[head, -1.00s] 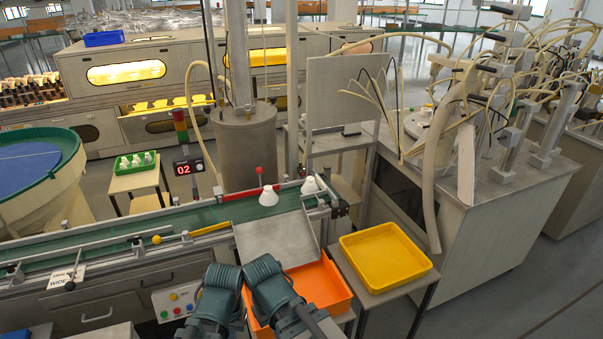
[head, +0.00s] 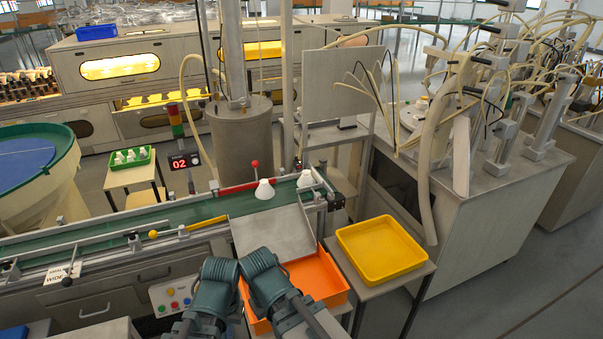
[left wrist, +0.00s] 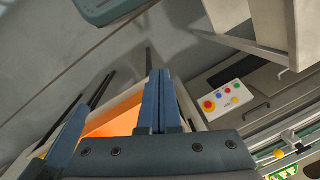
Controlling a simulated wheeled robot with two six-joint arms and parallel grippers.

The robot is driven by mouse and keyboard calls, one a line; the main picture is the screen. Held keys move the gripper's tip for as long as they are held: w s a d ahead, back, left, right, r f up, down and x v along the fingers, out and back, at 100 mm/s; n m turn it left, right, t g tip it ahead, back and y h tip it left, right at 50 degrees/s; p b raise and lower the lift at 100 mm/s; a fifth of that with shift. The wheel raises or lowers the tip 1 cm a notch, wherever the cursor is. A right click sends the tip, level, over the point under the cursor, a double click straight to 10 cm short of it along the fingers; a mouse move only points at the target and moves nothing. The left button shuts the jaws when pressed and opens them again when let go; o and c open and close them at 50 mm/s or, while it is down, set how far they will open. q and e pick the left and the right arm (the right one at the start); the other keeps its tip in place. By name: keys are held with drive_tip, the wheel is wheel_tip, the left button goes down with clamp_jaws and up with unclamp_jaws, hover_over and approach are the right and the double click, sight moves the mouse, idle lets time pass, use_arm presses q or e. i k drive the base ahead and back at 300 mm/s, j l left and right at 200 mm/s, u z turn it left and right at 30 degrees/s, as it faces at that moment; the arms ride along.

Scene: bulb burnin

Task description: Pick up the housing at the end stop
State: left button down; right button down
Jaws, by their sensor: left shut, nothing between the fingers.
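A white cone-shaped housing (head: 306,180) stands at the right end of the green conveyor belt (head: 120,228), close against the end hardware. A second white housing (head: 264,190) stands on the belt just left of it, under a red-knobbed post (head: 255,165). My left gripper (left wrist: 158,78) shows in the left wrist view with its two blue fingers together and empty, over the area of an orange tray. In the head view, both my arms reach in at the bottom, short of the belt; their gripper tips are hidden there.
A sloped metal plate (head: 285,232) lies before the belt's end, above an orange tray (head: 325,280). A yellow tray (head: 350,240) stands to the right. A control panel with coloured buttons (head: 172,296) also shows in the left wrist view (left wrist: 222,98). A grey column (head: 240,150) rises behind.

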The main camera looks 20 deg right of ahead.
sight(307, 179)
drive_tip(key=i+l, duration=0.15)
drive_tip(key=l, duration=0.2)
drive_tip(key=i+l, duration=0.15)
drive_tip(key=l, duration=0.25)
drive_tip(key=i+l, duration=0.15)
drive_tip(key=l, duration=0.2)
drive_tip(key=i+l+z, duration=0.1)
drive_tip(key=l, duration=0.25)
drive_tip(key=i+l, duration=0.2)
drive_tip(key=l, duration=0.2)
drive_tip(key=i+l, duration=0.15)
drive_tip(key=l, duration=0.2)
